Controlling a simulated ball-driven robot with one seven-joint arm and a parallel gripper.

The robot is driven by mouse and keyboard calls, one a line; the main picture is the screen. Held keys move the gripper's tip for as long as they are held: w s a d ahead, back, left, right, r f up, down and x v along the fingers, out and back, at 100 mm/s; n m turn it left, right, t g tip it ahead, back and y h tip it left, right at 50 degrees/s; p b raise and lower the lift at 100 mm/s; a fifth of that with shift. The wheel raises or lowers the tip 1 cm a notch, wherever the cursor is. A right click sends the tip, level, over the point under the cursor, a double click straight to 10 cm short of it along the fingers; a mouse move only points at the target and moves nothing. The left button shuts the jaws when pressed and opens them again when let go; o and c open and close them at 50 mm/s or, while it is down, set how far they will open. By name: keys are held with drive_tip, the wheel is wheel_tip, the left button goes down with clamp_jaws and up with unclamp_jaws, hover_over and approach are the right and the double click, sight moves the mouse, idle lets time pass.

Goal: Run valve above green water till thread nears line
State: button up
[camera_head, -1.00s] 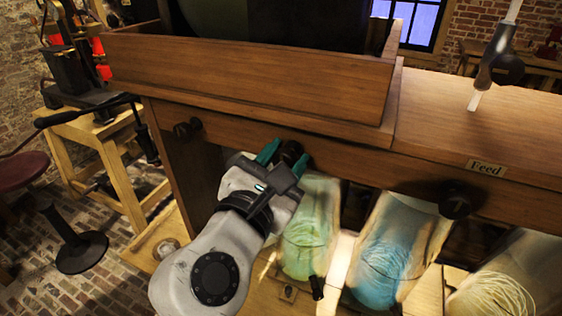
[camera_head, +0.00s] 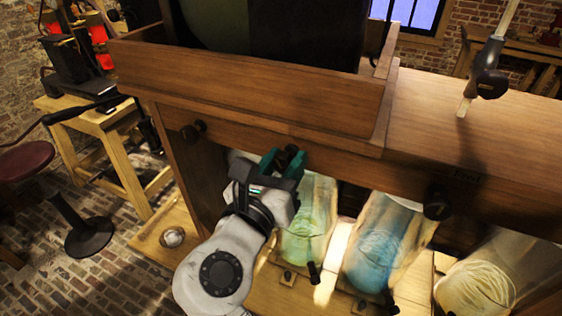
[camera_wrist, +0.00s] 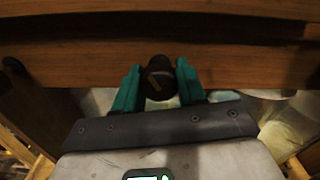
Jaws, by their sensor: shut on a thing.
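My gripper (camera_head: 279,160) is at the wooden front rail, shut on a dark round valve knob (camera_head: 292,151) above the green jar. In the wrist view the two teal fingers stand either side of the knob (camera_wrist: 159,78), which has a light slanting mark on its face. The jar with green water (camera_head: 304,235) is below and right of my gripper; threads show coiled in it. My gripper and wrist cover part of its left side. I cannot make out a fill line on it.
A jar of blue water (camera_head: 378,255) and a pale jar (camera_head: 478,285) stand to the right. Other dark knobs sit on the rail, at left (camera_head: 193,131) and right (camera_head: 437,204). A wooden tray (camera_head: 250,85) rises above the rail. A stool (camera_head: 85,237) stands at left.

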drive_tip(key=shift+n, duration=0.4)
drive_tip(key=shift+n, duration=1.5)
idle(4.5)
drive_tip(key=m+b, duration=0.1)
drive_tip(key=m, duration=0.3)
drive_tip(key=shift+f+m, duration=0.1)
drive_tip(key=shift+m, duration=0.2)
drive_tip(key=shift+m+b, duration=0.45)
drive_tip(key=shift+m, duration=0.75)
